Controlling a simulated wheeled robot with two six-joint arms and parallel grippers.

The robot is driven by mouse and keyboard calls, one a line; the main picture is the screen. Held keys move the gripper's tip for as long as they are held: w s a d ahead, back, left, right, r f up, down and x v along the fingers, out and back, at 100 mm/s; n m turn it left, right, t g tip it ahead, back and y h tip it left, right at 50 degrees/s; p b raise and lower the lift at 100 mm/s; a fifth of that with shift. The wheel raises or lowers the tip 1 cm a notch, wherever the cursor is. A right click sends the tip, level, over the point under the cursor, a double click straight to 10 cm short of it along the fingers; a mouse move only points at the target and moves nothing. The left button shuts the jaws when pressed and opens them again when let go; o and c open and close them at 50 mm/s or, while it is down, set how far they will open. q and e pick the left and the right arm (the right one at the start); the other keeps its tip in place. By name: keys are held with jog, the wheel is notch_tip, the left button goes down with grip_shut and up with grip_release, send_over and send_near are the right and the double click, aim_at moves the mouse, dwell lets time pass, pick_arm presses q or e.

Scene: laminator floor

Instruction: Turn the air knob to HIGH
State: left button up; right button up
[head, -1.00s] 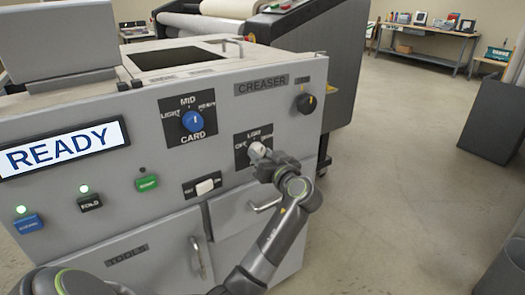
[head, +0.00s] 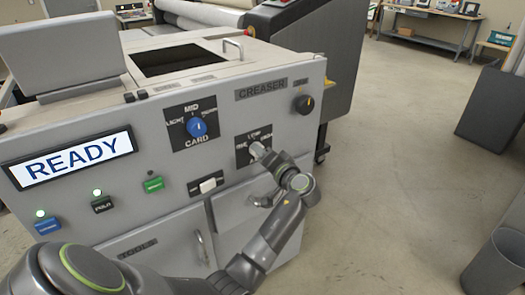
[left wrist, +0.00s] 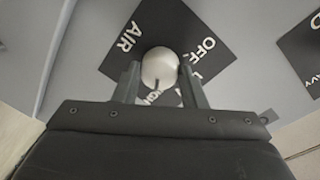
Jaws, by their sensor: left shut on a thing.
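The air knob (left wrist: 160,66) is a pale, round knob on a dark label plate (left wrist: 122,58) marked AIR, OFF and HIGH, with one word mostly covered. In the left wrist view the fingers of my left gripper (left wrist: 159,78) stand on both sides of the knob, shut on it. A dark mark on the knob points down in that view, near the partly hidden HIGH lettering. In the head view my left gripper (head: 267,157) reaches the knob from the lower right and covers part of it. My right gripper is not in view.
A blue card knob (head: 197,127) sits up and left on the same grey panel, and a black creaser knob (head: 303,104) up and right. A white rocker switch (head: 208,185) and a door handle (head: 202,247) are below. Open floor lies to the right.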

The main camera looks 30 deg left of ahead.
pick_arm(q)
jog(key=shift+r, duration=0.1)
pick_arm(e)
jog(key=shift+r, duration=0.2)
pick_arm(q)
jog(key=o, duration=1)
jog(key=shift+w, duration=0.1)
